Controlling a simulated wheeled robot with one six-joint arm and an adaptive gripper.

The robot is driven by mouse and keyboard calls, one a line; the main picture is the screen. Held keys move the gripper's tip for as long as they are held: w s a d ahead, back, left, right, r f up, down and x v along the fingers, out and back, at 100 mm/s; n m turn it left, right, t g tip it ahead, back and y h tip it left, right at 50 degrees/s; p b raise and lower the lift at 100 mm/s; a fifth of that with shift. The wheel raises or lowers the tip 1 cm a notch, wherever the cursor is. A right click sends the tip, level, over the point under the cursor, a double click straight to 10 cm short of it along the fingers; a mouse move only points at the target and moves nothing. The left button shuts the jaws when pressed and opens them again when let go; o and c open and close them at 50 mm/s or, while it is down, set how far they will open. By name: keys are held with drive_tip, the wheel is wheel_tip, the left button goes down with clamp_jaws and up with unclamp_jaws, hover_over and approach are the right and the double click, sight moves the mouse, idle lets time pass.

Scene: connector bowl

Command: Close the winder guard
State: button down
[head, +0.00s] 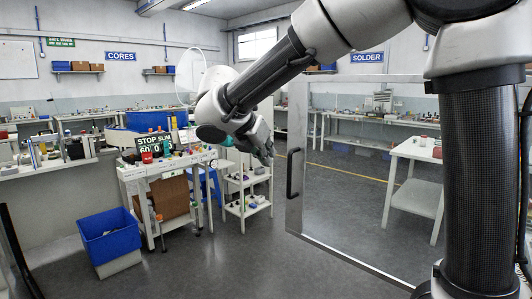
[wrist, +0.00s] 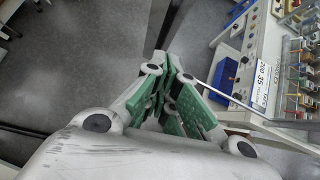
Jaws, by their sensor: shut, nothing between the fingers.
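A large clear panel in a grey metal frame (head: 297,105), which looks like the guard, stands upright and swung out on the right in the head view. A black upright handle (head: 290,174) is on its left edge. My gripper (head: 265,153) is in front of the room's middle, left of the handle and higher, seemingly apart from it. In the wrist view its green-padded fingers (wrist: 170,98) are together with nothing between them. A clear round disc (head: 190,76) also shows behind my arm; I cannot tell what it belongs to.
A workbench with a STOP display (head: 153,144) and small parts stands left of centre. Grey floor is open between the cart and the panel.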

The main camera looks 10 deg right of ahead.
drive_tip(key=w+d+f, duration=0.4)
drive_tip(key=w+d, duration=0.2)
drive_tip(key=shift+f, duration=0.35)
drive_tip(key=shift+w+d, duration=0.1)
